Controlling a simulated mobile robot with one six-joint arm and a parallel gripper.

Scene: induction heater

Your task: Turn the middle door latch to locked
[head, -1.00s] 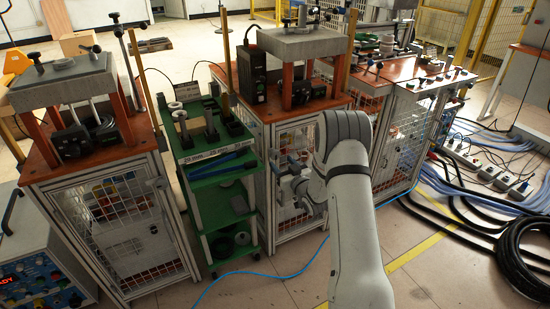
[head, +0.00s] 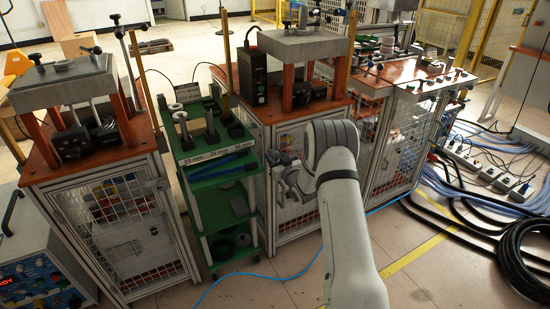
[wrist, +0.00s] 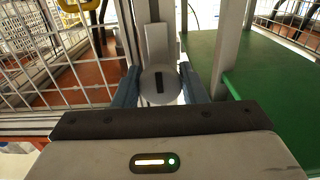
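The middle door latch shows in the wrist view as a round grey disc (wrist: 150,91) with a black bar (wrist: 159,82) on it. The bar points nearly straight up and down in the picture. My gripper (wrist: 160,84) is open, with one blue finger on each side of the disc; I cannot tell whether either finger touches it. In the head view my gripper (head: 278,163) is at the left front edge of the middle machine's mesh door (head: 291,218). The latch cannot be made out in the head view.
A green shelf cart (head: 222,205) stands close on the left of the middle machine, and its green panel (wrist: 265,100) fills the wrist view's right side. Another caged machine (head: 125,230) stands further left. A blue cable (head: 262,276) lies on the floor.

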